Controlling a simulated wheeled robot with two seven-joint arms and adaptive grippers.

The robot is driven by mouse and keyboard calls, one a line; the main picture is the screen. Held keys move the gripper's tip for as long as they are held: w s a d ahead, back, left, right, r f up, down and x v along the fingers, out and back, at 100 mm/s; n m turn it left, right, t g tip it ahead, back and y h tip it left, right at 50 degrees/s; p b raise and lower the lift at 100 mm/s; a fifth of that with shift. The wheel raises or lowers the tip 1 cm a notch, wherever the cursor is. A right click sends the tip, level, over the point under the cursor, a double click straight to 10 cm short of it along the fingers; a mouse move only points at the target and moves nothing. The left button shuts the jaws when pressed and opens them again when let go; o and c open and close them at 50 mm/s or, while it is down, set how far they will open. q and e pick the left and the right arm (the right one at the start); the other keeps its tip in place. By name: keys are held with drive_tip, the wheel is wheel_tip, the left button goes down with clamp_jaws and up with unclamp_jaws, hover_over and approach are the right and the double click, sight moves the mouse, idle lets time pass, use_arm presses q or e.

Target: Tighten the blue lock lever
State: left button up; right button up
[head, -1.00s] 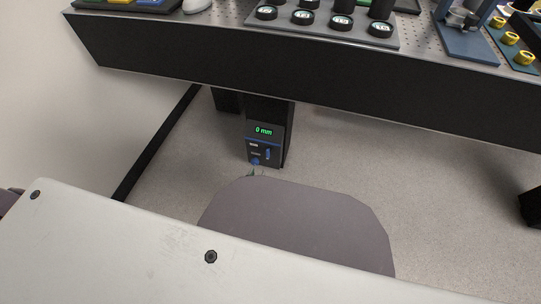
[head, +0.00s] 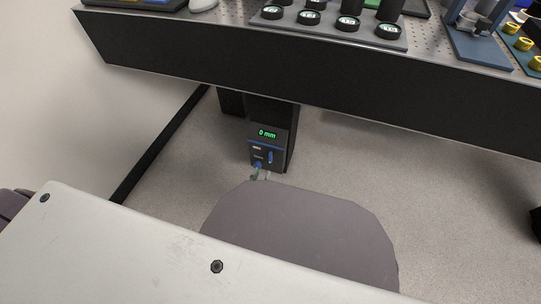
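The box on the black table leg (head: 280,115) has a green readout (head: 267,134) of "0 mm". A small upright blue lever (head: 270,157) is on the right of its front face. A round blue knob (head: 257,163) is lower left on the same face. The finger gap is too small to judge. My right gripper is not in view.
The black-sided table (head: 300,75) runs above the box, with round labelled pieces (head: 348,23) and a blue stand (head: 478,45) on top. A wall (head: 60,110) is at left.

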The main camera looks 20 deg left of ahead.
sight(270, 156)
use_arm(q)
drive_tip(key=shift+w+d+b, duration=0.15)
drive_tip(key=shift+w+b, duration=1.05)
drive_tip(key=shift+w, duration=1.9)
drive_tip(key=shift+w+d+b, duration=0.1)
drive_tip(key=shift+w+b, duration=1.05)
drive_tip(key=shift+w, duration=1.95)
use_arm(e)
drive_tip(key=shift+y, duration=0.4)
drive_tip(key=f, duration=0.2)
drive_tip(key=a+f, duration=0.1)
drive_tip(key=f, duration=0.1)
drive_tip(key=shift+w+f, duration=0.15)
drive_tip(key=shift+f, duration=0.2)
use_arm(q)
clamp_jaws()
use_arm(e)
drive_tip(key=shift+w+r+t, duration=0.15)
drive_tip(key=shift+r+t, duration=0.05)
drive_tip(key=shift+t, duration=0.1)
